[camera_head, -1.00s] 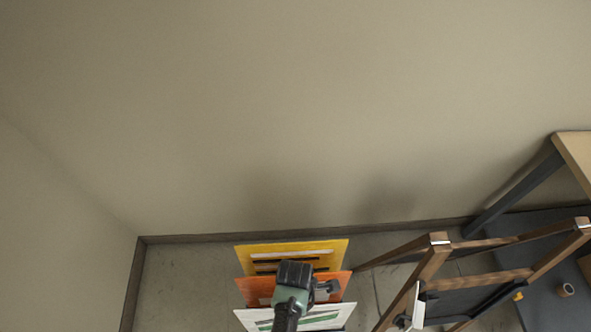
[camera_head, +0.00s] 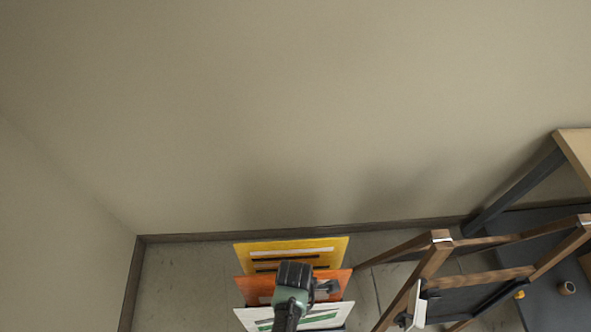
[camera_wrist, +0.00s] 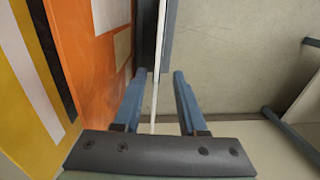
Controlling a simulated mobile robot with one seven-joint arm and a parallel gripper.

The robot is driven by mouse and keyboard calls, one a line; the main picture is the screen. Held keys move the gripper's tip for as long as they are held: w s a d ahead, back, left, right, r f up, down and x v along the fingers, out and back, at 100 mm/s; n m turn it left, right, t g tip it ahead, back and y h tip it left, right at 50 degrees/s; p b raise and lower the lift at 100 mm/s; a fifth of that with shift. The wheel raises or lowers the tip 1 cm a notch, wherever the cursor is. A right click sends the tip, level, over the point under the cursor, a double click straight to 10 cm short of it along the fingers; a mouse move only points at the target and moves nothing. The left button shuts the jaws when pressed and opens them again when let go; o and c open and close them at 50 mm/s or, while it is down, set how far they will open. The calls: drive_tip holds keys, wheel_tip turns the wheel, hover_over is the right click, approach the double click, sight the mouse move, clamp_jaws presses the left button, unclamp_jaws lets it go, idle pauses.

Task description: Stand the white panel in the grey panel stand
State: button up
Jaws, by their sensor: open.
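The white panel (camera_head: 331,308), with green marks on its face, is at the bottom of the head view, in front of the orange panel. In the wrist view its thin white edge (camera_wrist: 156,92) runs between the two blue fingers. My gripper (camera_wrist: 159,78) is open, one finger on each side of that edge, with gaps visible. In the head view my gripper (camera_head: 296,275) covers parts of the orange and white panels. Blue-grey bars (camera_wrist: 147,40) flank the white edge and look like part of the grey panel stand. The panel's lower edge is hidden.
An orange panel (camera_head: 255,288) and a yellow panel (camera_head: 270,247) stand behind the white one, towards the wall. A wooden frame (camera_head: 428,262) stands close on the right. A table (camera_head: 577,155) is beyond it. Bare floor (camera_head: 180,285) lies to the left.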

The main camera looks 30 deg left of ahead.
wheel_tip(320, 180, up, 13)
drive_tip(key=w, duration=0.1)
drive_tip(key=shift+a, duration=0.4)
drive_tip(key=shift+w, duration=0.1)
